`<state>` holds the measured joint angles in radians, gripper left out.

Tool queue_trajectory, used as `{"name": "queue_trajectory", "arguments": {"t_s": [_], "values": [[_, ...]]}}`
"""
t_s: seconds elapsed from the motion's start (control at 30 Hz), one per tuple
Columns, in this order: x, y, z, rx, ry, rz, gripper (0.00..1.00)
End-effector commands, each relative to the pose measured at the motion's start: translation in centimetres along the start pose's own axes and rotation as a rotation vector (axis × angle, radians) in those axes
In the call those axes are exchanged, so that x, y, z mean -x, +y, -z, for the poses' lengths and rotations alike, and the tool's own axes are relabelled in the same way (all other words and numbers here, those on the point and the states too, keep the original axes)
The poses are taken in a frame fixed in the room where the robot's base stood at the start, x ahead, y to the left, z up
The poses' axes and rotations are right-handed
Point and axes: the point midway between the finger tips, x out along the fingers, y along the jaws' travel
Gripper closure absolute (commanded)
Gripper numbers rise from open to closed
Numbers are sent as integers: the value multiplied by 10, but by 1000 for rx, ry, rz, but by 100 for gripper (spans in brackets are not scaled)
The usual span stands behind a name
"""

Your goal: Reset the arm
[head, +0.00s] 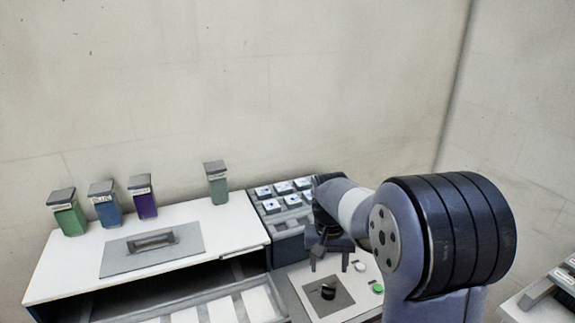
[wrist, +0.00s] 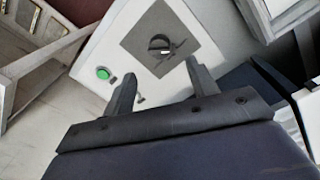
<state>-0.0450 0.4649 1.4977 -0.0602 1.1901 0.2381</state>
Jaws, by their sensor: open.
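My gripper (head: 329,262) hangs pointing down above a white control panel (head: 310,300). In the wrist view the two fingers of my gripper (wrist: 163,85) stand apart with nothing between them. Beyond the fingertips is a grey square plate with a black round knob (head: 328,291); the knob also shows in the wrist view (wrist: 160,45). A green button (head: 377,289) sits on the panel beside the plate, and it also shows in the wrist view (wrist: 103,73). My arm hides part of the panel's right side.
A white cabinet top (head: 75,273) at left carries several labelled coloured bottles (head: 145,198) and a grey plate with a recessed slot (head: 152,246). A rack of small trays (head: 285,202) stands behind my gripper. A wall closes the back. Another rack (head: 545,290) is at right.

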Motion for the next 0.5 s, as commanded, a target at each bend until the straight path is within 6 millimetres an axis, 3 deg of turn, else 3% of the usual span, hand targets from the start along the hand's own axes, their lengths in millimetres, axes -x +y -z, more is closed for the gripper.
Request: {"name": "queue_trajectory", "arguments": {"t_s": [0.3,0.5], "values": [[-61,1,-1,-1,-5,-1,45],[-86,1,-1,-2,-5,-1,45]]}}
